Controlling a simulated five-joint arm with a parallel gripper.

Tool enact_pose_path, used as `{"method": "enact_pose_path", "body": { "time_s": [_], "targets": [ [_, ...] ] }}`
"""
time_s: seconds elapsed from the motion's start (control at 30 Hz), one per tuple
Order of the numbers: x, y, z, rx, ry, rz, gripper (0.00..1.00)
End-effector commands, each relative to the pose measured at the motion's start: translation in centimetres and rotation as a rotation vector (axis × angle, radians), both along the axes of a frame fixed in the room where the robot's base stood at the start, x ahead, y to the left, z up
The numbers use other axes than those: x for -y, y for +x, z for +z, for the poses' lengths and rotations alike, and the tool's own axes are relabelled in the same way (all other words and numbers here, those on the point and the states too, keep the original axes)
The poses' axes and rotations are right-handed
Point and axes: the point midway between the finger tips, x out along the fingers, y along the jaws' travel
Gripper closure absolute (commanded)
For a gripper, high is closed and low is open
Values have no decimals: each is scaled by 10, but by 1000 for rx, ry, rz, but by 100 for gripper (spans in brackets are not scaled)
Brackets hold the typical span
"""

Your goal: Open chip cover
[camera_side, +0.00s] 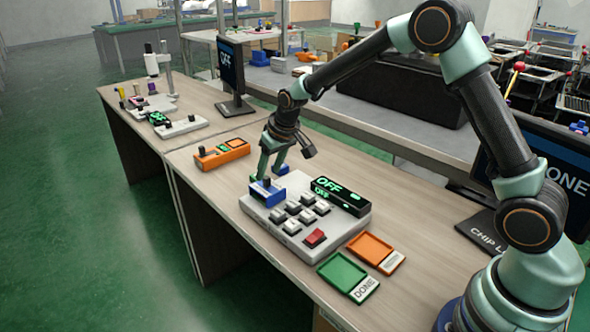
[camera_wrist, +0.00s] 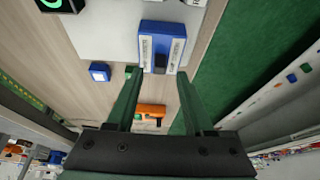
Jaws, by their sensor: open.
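A blue fixture (camera_side: 266,190) with pale strips and a black lever (camera_side: 264,183) sits at the left end of a light grey keypad base (camera_side: 330,232). In the wrist view the blue fixture (camera_wrist: 150,44) is at the top middle, with its black lever (camera_wrist: 161,62) pointing down. My gripper (camera_side: 271,172) is open and empty at the blue fixture. In the wrist view its fingertips (camera_wrist: 158,74) stand on either side of the lever's end, apart from each other; I cannot tell whether they touch it. No part is clearly labelled as a chip cover.
A black display (camera_side: 341,196) reading OFF, grey keys and a red key (camera_side: 315,238) are on the base. A green tray (camera_side: 341,272) and an orange tray (camera_side: 371,248) lie in front right. An orange fixture (camera_side: 222,153) and a small blue block (camera_wrist: 98,72) stand nearby.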

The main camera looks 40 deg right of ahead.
Motion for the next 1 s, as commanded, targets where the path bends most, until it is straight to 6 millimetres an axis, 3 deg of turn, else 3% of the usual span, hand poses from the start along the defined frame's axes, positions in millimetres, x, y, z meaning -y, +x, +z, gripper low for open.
{"method": "enact_pose_path", "body": {
  "time_s": [0.23, 0.57, 0.6, 0.7, 0.73, 1.0],
  "targets": [
    [0, 9, -21, 0, 0, 0, 48],
    [0, 10, -23, 0, 0, 0, 48],
    [0, 10, -23, 0, 0, 0, 55],
    [0, 10, -23, 0, 0, 0, 93],
    [0, 10, -23, 0, 0, 0, 100],
    [0, 10, -23, 0, 0, 0, 100]
  ]
}}
